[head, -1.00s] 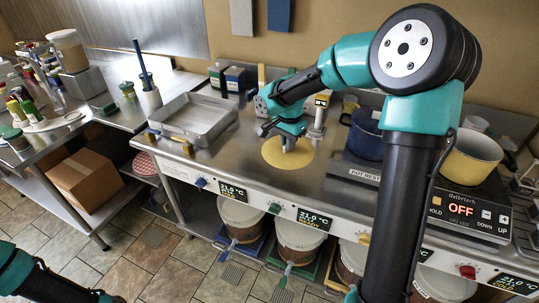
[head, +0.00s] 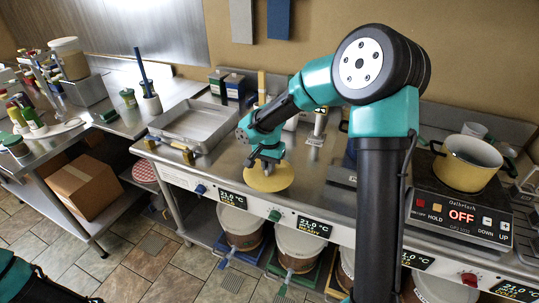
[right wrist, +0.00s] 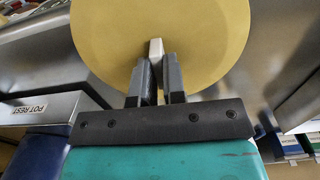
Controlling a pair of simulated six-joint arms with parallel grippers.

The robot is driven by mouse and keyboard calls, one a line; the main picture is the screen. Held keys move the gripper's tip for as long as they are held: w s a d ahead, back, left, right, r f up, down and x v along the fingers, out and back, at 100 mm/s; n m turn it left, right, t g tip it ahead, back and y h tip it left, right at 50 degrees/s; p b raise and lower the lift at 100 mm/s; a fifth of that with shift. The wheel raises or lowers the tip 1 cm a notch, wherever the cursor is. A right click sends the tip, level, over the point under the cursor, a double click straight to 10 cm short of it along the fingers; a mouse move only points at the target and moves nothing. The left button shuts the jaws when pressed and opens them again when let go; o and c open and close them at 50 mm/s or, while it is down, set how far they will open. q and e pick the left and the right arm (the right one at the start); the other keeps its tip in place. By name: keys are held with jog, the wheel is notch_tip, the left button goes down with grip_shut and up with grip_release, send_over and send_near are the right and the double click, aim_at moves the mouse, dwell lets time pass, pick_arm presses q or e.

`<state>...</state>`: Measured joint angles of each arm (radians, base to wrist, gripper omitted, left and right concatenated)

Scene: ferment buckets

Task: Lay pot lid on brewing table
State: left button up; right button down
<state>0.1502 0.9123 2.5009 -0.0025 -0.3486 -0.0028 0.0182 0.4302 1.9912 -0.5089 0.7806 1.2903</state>
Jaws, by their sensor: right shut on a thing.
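The pot lid (head: 284,178) is a flat yellow disc over the front part of the brewing table (head: 217,165). My right gripper (head: 267,166) is above it. In the right wrist view, my right gripper (right wrist: 159,82) is shut on the pale knob (right wrist: 156,50) at the middle of the lid (right wrist: 205,35). I cannot tell whether the lid touches the metal top or hangs just above it. My left gripper is out of view.
A metal tray (head: 196,141) stands left of the lid. At right a yellow pot (head: 466,170) sits on a hotplate reading OFF (head: 461,213). A pot rest (right wrist: 40,108) shows in the right wrist view.

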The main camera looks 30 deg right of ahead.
jog(key=w+d, duration=0.2)
jog(key=w, duration=0.1)
jog(key=w+d, duration=0.2)
jog(key=w, duration=0.2)
jog(key=w+d+f, duration=0.1)
jog(key=w+d, duration=0.1)
jog(key=w, duration=0.2)
jog(key=shift+d+f, duration=0.1)
jog(key=shift+d, duration=0.3)
jog(key=shift+f, duration=0.1)
jog(key=shift+f, duration=1.65)
jog(key=shift+f, duration=0.1)
jog(key=c, duration=1.7)
grip_release()
jog(key=shift+f, duration=0.1)
jog(key=o, duration=0.5)
